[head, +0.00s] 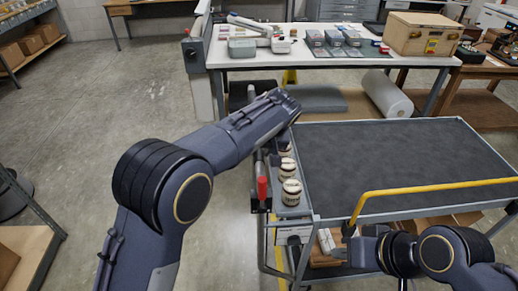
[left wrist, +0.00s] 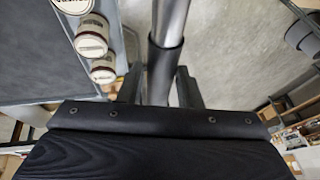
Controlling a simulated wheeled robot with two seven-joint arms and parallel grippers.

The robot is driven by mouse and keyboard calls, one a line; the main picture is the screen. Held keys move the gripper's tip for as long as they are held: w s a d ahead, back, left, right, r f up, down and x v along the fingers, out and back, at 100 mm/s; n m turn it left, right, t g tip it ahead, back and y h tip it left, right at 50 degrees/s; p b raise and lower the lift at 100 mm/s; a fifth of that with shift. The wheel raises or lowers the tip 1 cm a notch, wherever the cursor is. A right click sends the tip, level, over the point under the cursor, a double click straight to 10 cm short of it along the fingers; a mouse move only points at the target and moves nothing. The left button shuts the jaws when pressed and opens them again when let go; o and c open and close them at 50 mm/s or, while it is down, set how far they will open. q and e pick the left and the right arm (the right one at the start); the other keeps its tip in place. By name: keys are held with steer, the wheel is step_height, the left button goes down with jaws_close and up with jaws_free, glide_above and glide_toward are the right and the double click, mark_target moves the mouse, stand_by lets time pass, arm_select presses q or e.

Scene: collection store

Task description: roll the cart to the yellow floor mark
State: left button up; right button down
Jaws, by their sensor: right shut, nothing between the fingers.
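The cart (head: 400,150) has a dark grey top with a pale rim. A yellow handle bar (head: 430,187) runs across its near right side. My left arm reaches over the cart's left side; its gripper is hidden behind the arm in the head view. In the left wrist view my left gripper (left wrist: 160,90) has its fingers apart, with a grey pole (left wrist: 168,25) seen between them; contact is unclear. My right gripper (head: 345,240) is shut and empty, close to the lower end of the yellow bar. A yellow strip (head: 283,262) shows low beside the cart, partly hidden.
Labelled jars (head: 291,192) stand in a side tray on the cart's left, beside a red-gripped tool (head: 262,188). A white-topped workbench (head: 330,60) with boxes stands behind the cart. A shelf (head: 30,235) is at the lower left. Concrete floor (head: 110,100) at left is clear.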

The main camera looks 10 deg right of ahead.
arm_select(q)
steer(key=o, duration=0.3)
steer(key=shift+r, duration=0.15)
steer(key=b+v, duration=0.1)
steer(key=v, duration=0.6)
steer(key=shift+s+r, duration=0.2)
steer(key=shift+r, duration=0.05)
